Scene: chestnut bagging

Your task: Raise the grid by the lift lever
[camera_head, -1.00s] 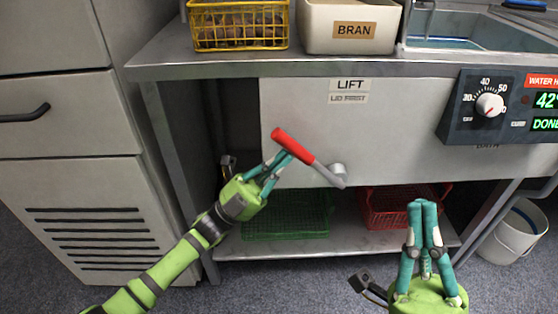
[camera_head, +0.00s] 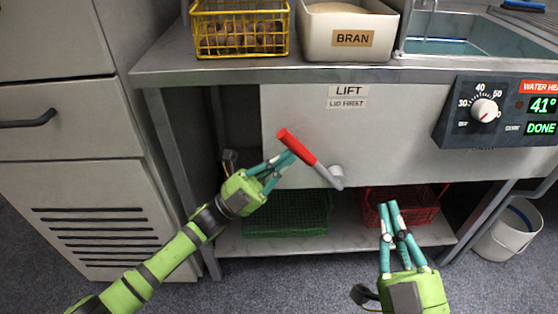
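The lift lever (camera_head: 321,169) has a grey shaft and a red handle. It slants up and to the left from its pivot on the front panel, below the labels "LIFT" (camera_head: 349,91) and "LID FIRST". My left gripper (camera_head: 288,158) is at the lever's red handle, its teal fingers reaching the underside of the handle. Whether they are closed around it is hard to see. My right gripper (camera_head: 388,206) is low at the right, in front of the lower shelf, apart from the lever. Its fingers are together and hold nothing visible. The grid is not identifiable in this view.
A yellow wire basket of chestnuts (camera_head: 242,50) and a BRAN bin (camera_head: 350,54) stand on the counter beside a water basin (camera_head: 480,40). A heater control panel (camera_head: 500,112) reads 41 and DONE. Green (camera_head: 288,214) and red (camera_head: 418,214) baskets sit on the lower shelf. A white bucket (camera_head: 512,236) stands right.

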